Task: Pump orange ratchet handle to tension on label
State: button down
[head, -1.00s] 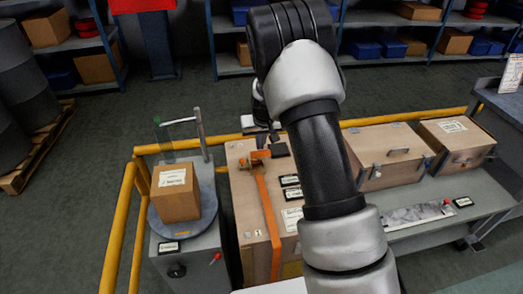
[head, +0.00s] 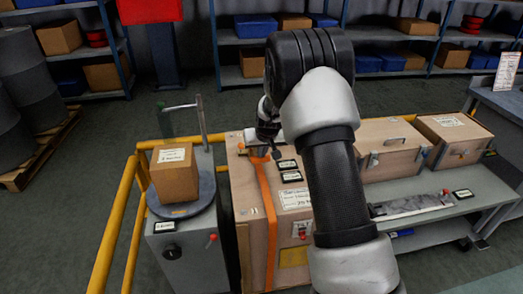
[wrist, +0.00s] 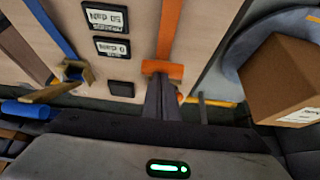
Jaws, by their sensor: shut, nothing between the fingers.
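The orange ratchet handle (wrist: 162,69) shows in the wrist view at the end of an orange strap (wrist: 170,28). In the head view the strap (head: 268,215) runs down a plywood crate (head: 254,255), and the handle (head: 258,152) is partly hidden by my gripper (head: 266,138). My gripper (wrist: 163,98) is shut and empty. Its fingertips are right at the orange handle; I cannot tell whether they touch it. Two dark labels, one (wrist: 103,16) above another (wrist: 112,47), show upside down beside the strap; I cannot read them surely.
A blue strap (wrist: 52,28) with its own ratchet (wrist: 72,74) lies near. A carton (head: 175,175) stands on a round platform left of the crate. Yellow rails (head: 118,215) run along the left and back. Two wooden cases (head: 390,145) (head: 455,138) stand to the right.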

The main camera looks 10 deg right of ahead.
jog(key=f+b, duration=0.1)
jog(key=s+f+b, duration=0.1)
jog(key=f, duration=0.1)
jog(key=shift+s+f, duration=0.2)
jog(key=shift+f, duration=0.1)
jog(key=shift+s+f+b, duration=0.3)
jog(key=shift+s+f, duration=0.1)
jog(key=shift+f, duration=0.15)
jog(key=shift+s+f, duration=0.1)
notch_tip(320, 180, up, 6)
jog(key=p, duration=0.3)
jog(key=s+r, duration=0.3)
jog(key=s, duration=0.4)
jog(key=shift+s+r, duration=0.2)
jog(key=shift+r, duration=0.05)
dwell(0.5)
